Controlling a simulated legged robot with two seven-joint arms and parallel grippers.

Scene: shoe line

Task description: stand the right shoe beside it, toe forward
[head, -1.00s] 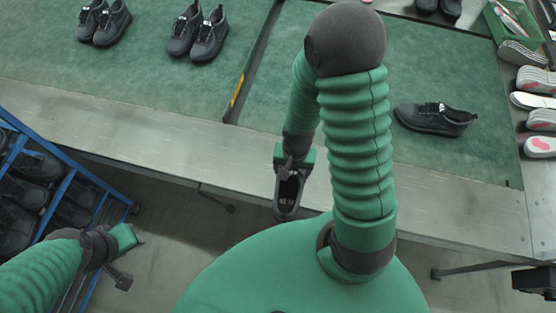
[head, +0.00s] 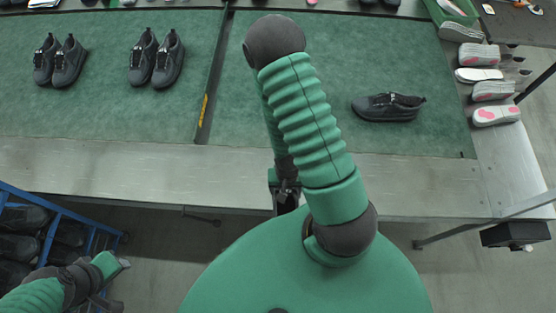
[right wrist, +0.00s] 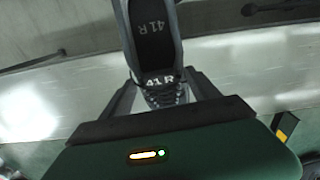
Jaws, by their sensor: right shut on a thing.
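My right gripper (head: 286,186) is in front of the table's front edge, partly hidden by my own arm. It is shut on a dark shoe; in the right wrist view this shoe (right wrist: 153,40), marked "41 R", has its laced part between the fingers and its open collar toward the top. In the head view the held shoe is mostly hidden. A single dark shoe (head: 388,108) rests on the green mat at right, its length across the picture, toe seemingly left. My left gripper (head: 112,272) is low at left, apart from the shoes; its jaw opening is unclear.
Two pairs of dark shoes (head: 60,60) (head: 156,58) stand on the left part of the green mat (head: 100,110). A dark gap (head: 213,85) divides the mats. A blue rack (head: 60,225) stands lower left. The mat around the single shoe is clear.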

